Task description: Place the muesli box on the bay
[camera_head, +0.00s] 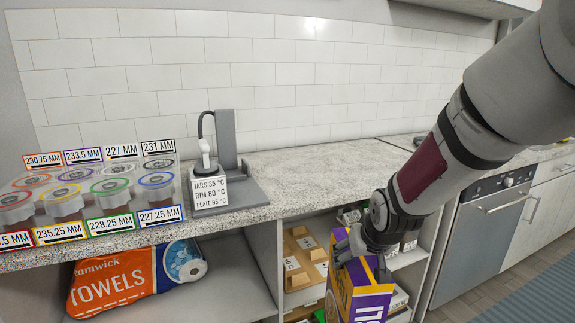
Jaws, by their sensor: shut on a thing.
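A purple and yellow-orange box (371,303), which looks like the muesli box, is at the bottom of the picture, right of centre. My gripper (352,256) comes down from the upper right and is shut on the top of this box. The box is upright or nearly so, and its lower part is cut off by the picture edge. It is in front of the open shelving under the counter. Which bay the task means cannot be told; an open bay (240,270) shows at the left and a narrower one behind the box.
An orange paper towel pack (133,279) lies in the left bay, with bare space right of it. Labelled jars (110,185) and a grey device (228,165) are on the counter (300,170). An oven (490,235) is at right.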

